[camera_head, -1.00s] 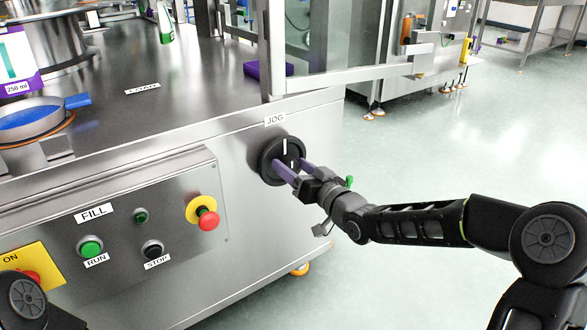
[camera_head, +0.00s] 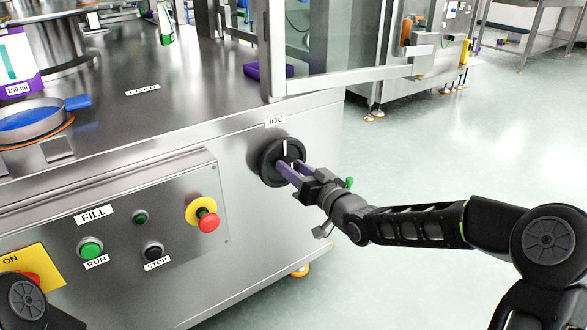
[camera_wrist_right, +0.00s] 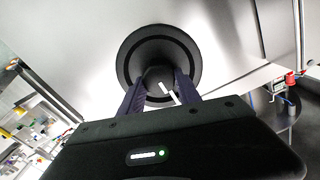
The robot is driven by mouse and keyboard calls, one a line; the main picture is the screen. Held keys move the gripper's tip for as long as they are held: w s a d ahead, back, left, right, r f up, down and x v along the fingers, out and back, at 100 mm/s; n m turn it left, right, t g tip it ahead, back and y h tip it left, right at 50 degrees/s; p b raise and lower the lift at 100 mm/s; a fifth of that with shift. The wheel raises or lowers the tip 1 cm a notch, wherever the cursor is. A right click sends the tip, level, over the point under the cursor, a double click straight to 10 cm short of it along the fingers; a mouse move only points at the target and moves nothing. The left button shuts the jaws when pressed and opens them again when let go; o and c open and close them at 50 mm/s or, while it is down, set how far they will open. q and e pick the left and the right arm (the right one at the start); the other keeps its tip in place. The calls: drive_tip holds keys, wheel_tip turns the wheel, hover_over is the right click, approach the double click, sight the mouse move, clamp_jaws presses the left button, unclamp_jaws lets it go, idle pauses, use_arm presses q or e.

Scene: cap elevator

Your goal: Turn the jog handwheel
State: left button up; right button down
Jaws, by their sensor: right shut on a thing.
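The jog handwheel (camera_head: 268,158) is a round black wheel with a white mark, on the steel cabinet's front under the JOG label (camera_head: 275,121). My right gripper (camera_head: 287,170) is at the wheel's centre, its two purple fingers shut on the hub. In the right wrist view the wheel (camera_wrist_right: 158,45) lies straight ahead, with a finger on each side of its hub and a white mark between the fingers. The fingers hide part of the hub. My left gripper is out of view; only a piece of my left arm shows at the bottom left.
Left of the wheel, the FILL panel holds a red emergency button (camera_head: 208,221), a green RUN button (camera_head: 90,248) and a black STOP button (camera_head: 153,250). A glass guard (camera_head: 335,40) stands above. The floor to the right is clear.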

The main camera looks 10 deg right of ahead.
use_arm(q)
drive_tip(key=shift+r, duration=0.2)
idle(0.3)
use_arm(e)
drive_tip(key=shift+r+m+p, duration=0.15)
drive_tip(key=shift+m+p, duration=0.95)
drive_tip(key=shift+p, duration=0.1)
drive_tip(key=shift+d+m+p, duration=0.15)
drive_tip(key=shift+m+p, duration=1)
drive_tip(key=shift+m, duration=0.05)
drive_tip(key=m+p, duration=0.3)
drive_tip(key=m, duration=0.1)
drive_tip(key=shift+m, duration=0.3)
drive_tip(key=m+p, duration=0.2)
drive_tip(key=m, duration=0.1)
drive_tip(key=shift+d+f, duration=0.1)
drive_tip(key=shift+f, duration=0.2)
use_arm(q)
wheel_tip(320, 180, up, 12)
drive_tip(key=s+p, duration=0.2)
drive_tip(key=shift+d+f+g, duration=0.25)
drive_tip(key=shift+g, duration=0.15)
use_arm(e)
drive_tip(key=shift+w+f+m, duration=0.1)
drive_tip(key=shift+f+m, duration=0.05)
drive_tip(key=shift+m, duration=1.25)
drive_tip(key=shift+f+m, duration=0.1)
drive_tip(key=shift+m, duration=1.3)
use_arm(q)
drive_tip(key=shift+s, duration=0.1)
